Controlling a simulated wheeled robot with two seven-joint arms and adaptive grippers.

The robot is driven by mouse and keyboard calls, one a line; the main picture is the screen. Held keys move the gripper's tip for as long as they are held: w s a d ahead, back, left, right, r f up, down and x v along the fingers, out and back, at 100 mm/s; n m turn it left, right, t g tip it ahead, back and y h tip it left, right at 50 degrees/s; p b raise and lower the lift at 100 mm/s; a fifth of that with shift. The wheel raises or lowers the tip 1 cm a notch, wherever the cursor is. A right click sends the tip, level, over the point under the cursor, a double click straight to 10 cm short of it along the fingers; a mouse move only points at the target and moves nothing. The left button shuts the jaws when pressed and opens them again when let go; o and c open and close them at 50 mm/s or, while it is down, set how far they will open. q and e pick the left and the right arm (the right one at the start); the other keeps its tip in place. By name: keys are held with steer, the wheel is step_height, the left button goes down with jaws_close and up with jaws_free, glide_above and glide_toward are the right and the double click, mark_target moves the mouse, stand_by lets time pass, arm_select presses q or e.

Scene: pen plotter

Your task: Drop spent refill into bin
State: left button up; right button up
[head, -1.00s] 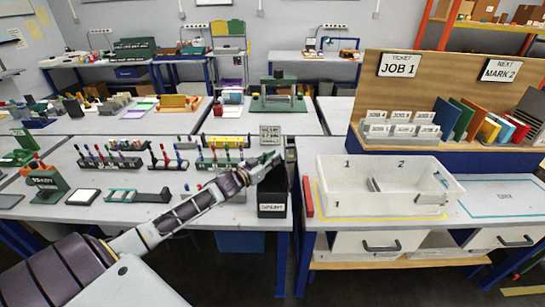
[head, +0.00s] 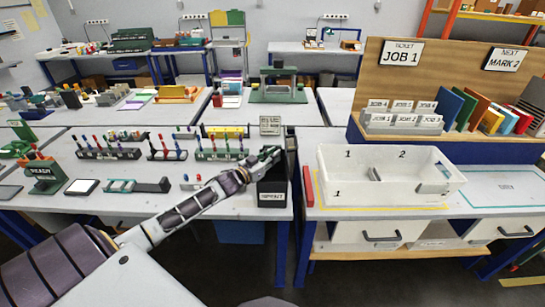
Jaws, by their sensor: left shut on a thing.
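The black bin (head: 272,198), with a white label on its front, stands at the front right corner of the left bench. My left arm reaches in from the left, and my left gripper (head: 267,160) is over the top of the bin, near its opening. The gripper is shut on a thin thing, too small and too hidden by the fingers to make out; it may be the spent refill. The inside of the bin is not visible. My right gripper is not in view.
Racks of coloured pens (head: 107,150) stand behind my left arm. A small sign (head: 270,125) stands behind the bin. A white tray (head: 345,192) sits on the right bench, with a red block (head: 309,187) at its left. A narrow gap separates the benches.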

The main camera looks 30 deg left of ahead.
arm_select(q)
steer(key=o, duration=0.8)
steer(key=shift+s, duration=0.15)
steer(key=shift+v, duration=5.85)
steer(key=shift+s+f, duration=0.1)
